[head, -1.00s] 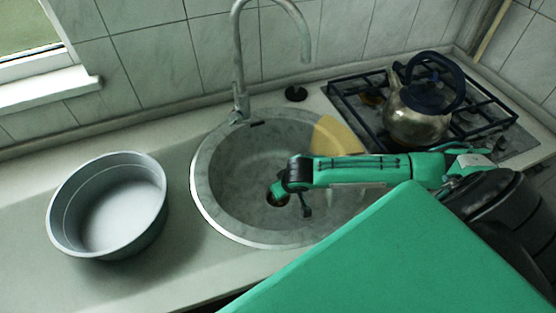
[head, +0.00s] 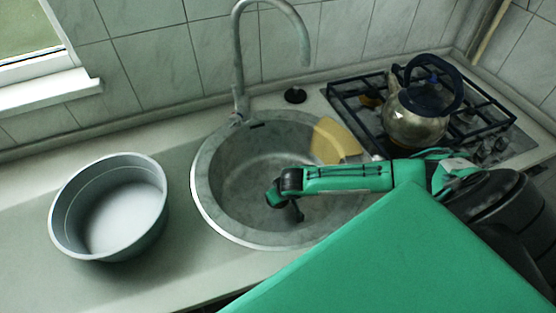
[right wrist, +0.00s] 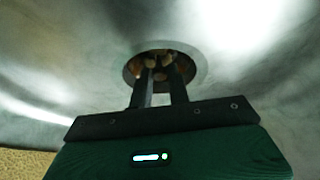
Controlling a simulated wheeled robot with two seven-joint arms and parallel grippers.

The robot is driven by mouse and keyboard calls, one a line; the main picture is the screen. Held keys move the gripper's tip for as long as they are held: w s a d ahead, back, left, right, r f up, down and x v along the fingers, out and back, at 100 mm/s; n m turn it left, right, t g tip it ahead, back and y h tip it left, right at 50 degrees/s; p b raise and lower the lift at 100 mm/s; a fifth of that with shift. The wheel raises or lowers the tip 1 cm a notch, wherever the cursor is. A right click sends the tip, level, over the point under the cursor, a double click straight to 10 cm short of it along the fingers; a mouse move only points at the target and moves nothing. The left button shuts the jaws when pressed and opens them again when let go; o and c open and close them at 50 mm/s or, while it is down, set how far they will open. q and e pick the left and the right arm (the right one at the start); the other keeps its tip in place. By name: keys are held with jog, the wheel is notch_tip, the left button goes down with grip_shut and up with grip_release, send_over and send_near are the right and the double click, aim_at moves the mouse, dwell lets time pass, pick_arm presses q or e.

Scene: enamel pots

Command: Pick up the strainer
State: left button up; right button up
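The strainer cannot be picked out with certainty. In the right wrist view, a round drain opening (right wrist: 163,68) with a metal rim and brownish inside lies at the bottom of the sink, with small pale and dark shapes in it. My right gripper (right wrist: 160,72) points at this opening, its two dark fingers close together with a narrow gap. A dark shape shows at the fingertips, but I cannot tell whether it is gripped. In the head view, my right gripper (head: 287,202) is low inside the round sink (head: 215,207), and my wrist covers the drain. My left gripper is not in view.
A tall curved faucet (head: 238,70) stands behind the sink. A grey pot (head: 110,205) sits on the counter at left. A tan piece (head: 335,140) lies at the sink's back right. A kettle (head: 415,118) stands on the stove at right.

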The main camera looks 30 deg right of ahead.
grip_shut()
jog(key=shift+r, duration=0.1)
notch_tip(320, 180, up, 20)
jog(key=shift+b, duration=0.35)
